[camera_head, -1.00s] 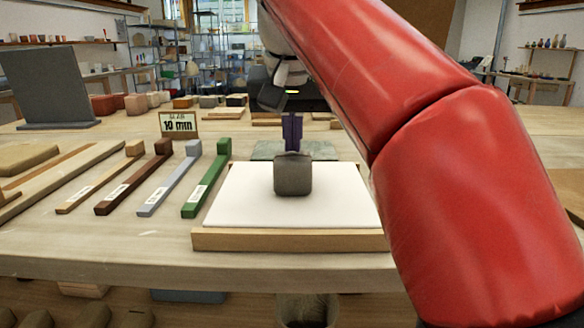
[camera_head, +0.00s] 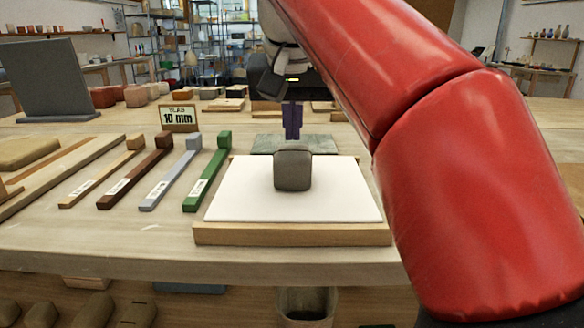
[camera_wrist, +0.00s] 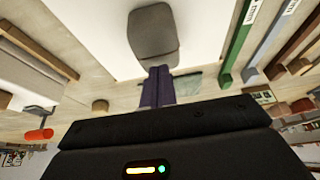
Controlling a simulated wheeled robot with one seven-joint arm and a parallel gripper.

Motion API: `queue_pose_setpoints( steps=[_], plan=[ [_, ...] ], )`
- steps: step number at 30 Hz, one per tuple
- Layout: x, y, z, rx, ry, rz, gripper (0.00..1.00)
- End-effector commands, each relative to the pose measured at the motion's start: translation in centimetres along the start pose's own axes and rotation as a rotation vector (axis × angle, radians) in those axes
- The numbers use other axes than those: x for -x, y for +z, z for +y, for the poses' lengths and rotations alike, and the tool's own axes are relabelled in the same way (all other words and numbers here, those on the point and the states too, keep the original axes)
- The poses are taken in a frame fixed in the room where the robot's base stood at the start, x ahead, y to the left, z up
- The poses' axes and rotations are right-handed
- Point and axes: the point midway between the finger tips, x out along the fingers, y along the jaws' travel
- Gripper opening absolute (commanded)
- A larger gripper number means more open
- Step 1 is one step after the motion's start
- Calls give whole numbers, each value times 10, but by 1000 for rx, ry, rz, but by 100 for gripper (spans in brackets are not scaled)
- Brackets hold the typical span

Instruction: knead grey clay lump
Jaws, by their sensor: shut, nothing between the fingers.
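The grey clay lump (camera_head: 293,170) is a rounded block standing on a white slab (camera_head: 235,190) that tops a wooden board. It also shows at the top of the wrist view (camera_wrist: 153,33). My gripper (camera_head: 292,136) is shut and empty, with its purple fingers pointing down just behind the lump in the head view. In the wrist view the shut fingertips (camera_wrist: 158,70) are close to the lump's lower edge. I cannot tell whether they touch it.
Several wooden and coloured strips, including a green one (camera_head: 207,178), lie left of the board. A "10 mm" sign (camera_head: 179,117) stands behind them, and a grey upright slab (camera_head: 60,80) at the far left. A greenish flat mat (camera_head: 320,144) lies behind the board.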

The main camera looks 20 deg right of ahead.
Motion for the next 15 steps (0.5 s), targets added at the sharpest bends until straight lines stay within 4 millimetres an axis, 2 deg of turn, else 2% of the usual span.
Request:
queue_pose_setpoints(
  steps=[15],
  plan=[
    [-16, 7, 0, 0, 1, -2, 0]
  ],
)
